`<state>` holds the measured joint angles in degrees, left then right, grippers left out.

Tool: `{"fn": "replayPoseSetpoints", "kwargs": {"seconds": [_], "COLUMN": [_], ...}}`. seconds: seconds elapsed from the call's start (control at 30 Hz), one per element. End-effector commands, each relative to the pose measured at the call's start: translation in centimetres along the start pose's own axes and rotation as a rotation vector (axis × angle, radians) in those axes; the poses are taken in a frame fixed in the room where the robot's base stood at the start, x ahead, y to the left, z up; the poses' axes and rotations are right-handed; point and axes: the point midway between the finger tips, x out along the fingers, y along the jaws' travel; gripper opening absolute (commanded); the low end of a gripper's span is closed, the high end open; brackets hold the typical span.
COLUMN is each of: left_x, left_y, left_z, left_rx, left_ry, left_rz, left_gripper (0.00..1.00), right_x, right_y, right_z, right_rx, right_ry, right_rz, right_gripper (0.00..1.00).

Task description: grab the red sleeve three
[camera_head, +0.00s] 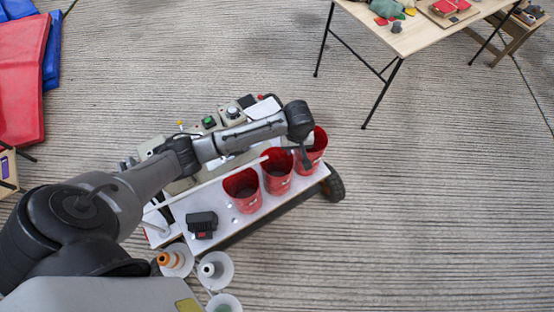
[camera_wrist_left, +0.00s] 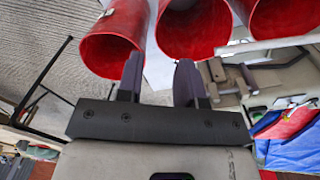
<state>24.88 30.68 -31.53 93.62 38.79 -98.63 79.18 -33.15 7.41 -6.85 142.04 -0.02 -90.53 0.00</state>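Three red sleeves stand in a row on a white-topped cart in the head view: a near one (camera_head: 240,187), a middle one (camera_head: 277,168) and a far one (camera_head: 318,150). Which is number three I cannot tell. My left gripper (camera_head: 306,158) points down at the far sleeve, its fingers partly hidden. In the left wrist view my left gripper (camera_wrist_left: 158,78) is open. One finger overlaps the rim of the leftmost sleeve (camera_wrist_left: 112,48), the other the rim of the middle sleeve (camera_wrist_left: 195,35). Another sleeve (camera_wrist_left: 282,18) is at right. Contact is unclear. My right gripper is out of view.
The cart (camera_head: 240,222) also carries a black device (camera_head: 201,223) and boxes with knobs behind the sleeves. A wooden table (camera_head: 408,35) is at upper right. Red and blue mats (camera_head: 22,75) lie at left. The floor at right is clear.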

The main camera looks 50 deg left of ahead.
Motion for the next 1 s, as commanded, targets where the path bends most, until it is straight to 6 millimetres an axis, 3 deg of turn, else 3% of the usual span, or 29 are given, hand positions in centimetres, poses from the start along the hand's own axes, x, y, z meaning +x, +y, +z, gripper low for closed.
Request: {"fn": "replayPoseSetpoints", "kwargs": {"seconds": [0.03, 0.2, 0.6, 1.0], "left_x": [0.8, 1.9, 8.2, 10.1], "left_y": [0.1, 0.1, 0.0, -0.1], "left_z": [-0.7, -1.5, -1.7, -1.7], "left_rx": [-0.024, -0.07, -0.077, -0.075], "left_ry": [0.003, 0.001, 0.001, 0.002], "left_rz": [-0.006, -0.016, -0.018, -0.017], "left_gripper": [0.34, 0.34, 0.34, 0.34], "right_x": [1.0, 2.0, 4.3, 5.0], "right_y": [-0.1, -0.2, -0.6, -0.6], "right_z": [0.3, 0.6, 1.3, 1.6], "right_rx": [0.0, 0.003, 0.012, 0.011], "right_ry": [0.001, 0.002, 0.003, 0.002], "right_rz": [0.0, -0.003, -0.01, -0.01], "right_gripper": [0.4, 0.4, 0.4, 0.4]}}
